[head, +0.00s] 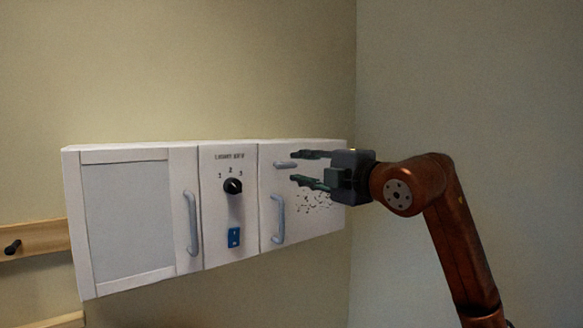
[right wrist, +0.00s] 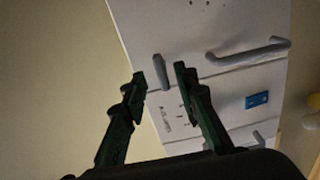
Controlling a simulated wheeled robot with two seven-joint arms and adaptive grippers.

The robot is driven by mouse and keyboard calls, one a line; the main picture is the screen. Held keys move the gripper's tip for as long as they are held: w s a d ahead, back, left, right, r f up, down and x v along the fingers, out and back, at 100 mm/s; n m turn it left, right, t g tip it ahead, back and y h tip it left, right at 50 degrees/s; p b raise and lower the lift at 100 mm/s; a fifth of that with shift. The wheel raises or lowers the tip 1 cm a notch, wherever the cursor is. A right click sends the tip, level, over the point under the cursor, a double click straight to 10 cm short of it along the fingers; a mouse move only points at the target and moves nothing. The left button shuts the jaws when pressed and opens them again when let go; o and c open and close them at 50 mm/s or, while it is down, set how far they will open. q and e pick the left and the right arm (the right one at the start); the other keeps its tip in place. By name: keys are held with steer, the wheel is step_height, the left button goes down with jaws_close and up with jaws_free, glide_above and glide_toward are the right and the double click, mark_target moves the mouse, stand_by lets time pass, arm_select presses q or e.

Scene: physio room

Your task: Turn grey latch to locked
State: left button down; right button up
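The grey latch (head: 283,165) is a short bar on the upper part of the cabinet's right door (head: 266,185). It lies roughly level in the head view. My right gripper (head: 295,167) reaches in from the right, with its two dark green fingers open, one above and one below the latch's line. In the right wrist view the latch (right wrist: 162,72) shows between the open fingertips (right wrist: 160,75). No contact is visible, and I cannot tell the exact depth gap. My left gripper is not in view.
The white cabinet (head: 130,151) has a black dial (head: 233,186), a blue switch (head: 234,237), a left door handle (head: 192,222) and a right door handle (head: 278,218), which is below the latch. A wooden rail with a dark peg (head: 13,247) is at left.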

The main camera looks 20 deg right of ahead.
steer(key=v, duration=0.7)
